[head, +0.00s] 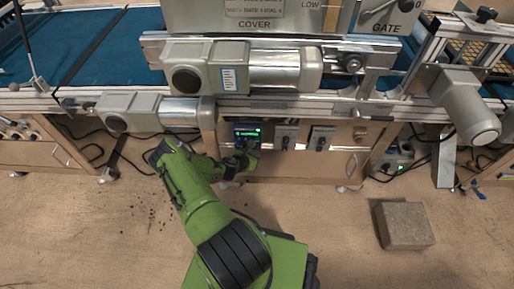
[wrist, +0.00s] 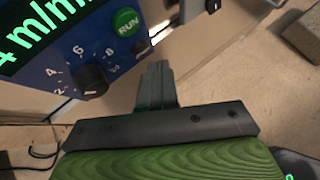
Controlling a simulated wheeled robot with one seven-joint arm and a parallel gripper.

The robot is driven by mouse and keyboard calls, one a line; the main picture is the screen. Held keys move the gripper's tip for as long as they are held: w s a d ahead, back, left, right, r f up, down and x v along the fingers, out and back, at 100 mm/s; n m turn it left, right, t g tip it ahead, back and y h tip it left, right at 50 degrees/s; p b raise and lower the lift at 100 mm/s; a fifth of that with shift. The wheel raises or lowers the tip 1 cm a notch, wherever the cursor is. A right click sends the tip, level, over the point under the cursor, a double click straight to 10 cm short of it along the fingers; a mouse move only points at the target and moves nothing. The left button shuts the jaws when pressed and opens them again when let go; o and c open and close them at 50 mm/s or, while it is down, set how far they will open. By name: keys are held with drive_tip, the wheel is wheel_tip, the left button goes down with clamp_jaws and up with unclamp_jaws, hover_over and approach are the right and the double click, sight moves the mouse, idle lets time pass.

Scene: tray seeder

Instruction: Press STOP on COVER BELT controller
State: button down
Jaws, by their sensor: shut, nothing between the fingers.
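A blue controller panel (head: 247,129) with a lit green display is on the cabinet front below the COVER housing in the head view. In the wrist view the blue panel (wrist: 75,50) shows large green digits ending in "4 m/min", a black dial (wrist: 91,80) with numbers around it, and a green RUN button (wrist: 126,22). A small dark part (wrist: 142,47) sits just below RUN; I cannot read a label on it. No STOP marking is readable. My gripper (wrist: 157,70) is shut and empty, its tips just below the panel's lower right part. My gripper (head: 243,153) partly covers the controller's lower edge.
Two grey switch boxes (head: 303,137) are right of the controller. Motors (head: 240,70) jut out above it. A stone-like block (head: 404,225) lies on the floor at right. Cables hang below the cabinet at left. Open floor (head: 80,225) lies at left.

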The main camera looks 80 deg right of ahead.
drive_tip(key=shift+w+d, duration=0.1)
drive_tip(key=shift+d, duration=0.35)
drive_tip(key=shift+d+b, duration=0.35)
drive_tip(key=shift+b, duration=0.15)
idle(0.5)
drive_tip(key=shift+a, duration=0.1)
drive_tip(key=shift+a+p, duration=0.45)
drive_tip(key=shift+a, duration=0.25)
drive_tip(key=a+p, duration=0.1)
drive_tip(key=a, duration=0.1)
drive_tip(key=s+a+p, duration=0.1)
drive_tip(key=a, duration=0.1)
drive_tip(key=shift+s+a, duration=0.15)
drive_tip(key=shift+a, duration=0.25)
drive_tip(key=shift+a, duration=0.1)
idle(0.8)
